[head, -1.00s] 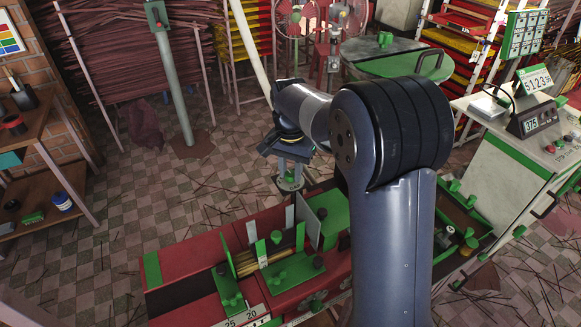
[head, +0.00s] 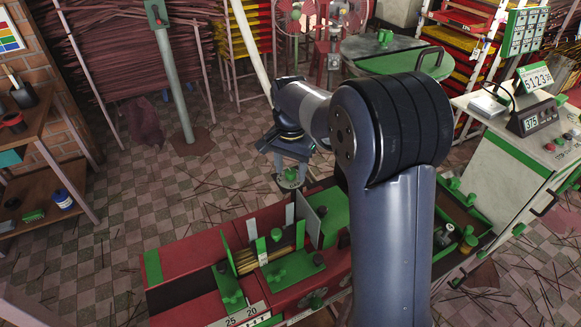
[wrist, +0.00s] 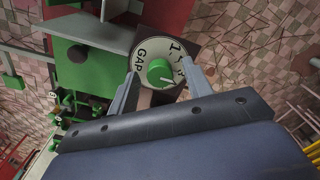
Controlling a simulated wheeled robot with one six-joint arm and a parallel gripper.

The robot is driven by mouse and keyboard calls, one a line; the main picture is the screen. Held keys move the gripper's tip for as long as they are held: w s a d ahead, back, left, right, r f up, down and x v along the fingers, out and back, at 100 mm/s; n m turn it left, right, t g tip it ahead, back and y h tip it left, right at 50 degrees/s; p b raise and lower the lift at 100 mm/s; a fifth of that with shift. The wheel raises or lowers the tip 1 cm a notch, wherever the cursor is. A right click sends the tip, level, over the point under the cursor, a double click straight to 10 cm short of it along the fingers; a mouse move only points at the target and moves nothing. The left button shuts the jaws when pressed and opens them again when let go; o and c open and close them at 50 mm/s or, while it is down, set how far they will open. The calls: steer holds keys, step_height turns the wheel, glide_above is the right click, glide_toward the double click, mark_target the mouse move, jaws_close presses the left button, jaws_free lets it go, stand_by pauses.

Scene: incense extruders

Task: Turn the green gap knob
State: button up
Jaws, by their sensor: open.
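The green gap knob (wrist: 159,72) is a small round knob at the centre of a pale dial (wrist: 146,69) marked GAP with numerals. In the wrist view the dial sits between the two fingers of my gripper (wrist: 160,80). The fingers are open and apart, with visible space between them and the knob. In the head view the knob (head: 290,174) shows small beneath my gripper (head: 289,166), at the far end of the red extruder (head: 185,258). Whether a finger touches the dial's rim cannot be told.
Green plates and knobs stand on the extruder close to the dial, including a green plate with a dark knob (wrist: 78,53) left of my gripper in the wrist view. A grey post (head: 177,80) stands behind. Tiled floor with scattered sticks lies open to the left.

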mark_target(290, 171)
steer(key=shift+r, duration=0.1)
step_height(290, 171, up, 11)
stand_by(0.5)
steer(key=shift+f, duration=0.2)
step_height(290, 171, down, 11)
steer(key=shift+r, duration=0.1)
stand_by(0.4)
steer(key=shift+r, duration=0.1)
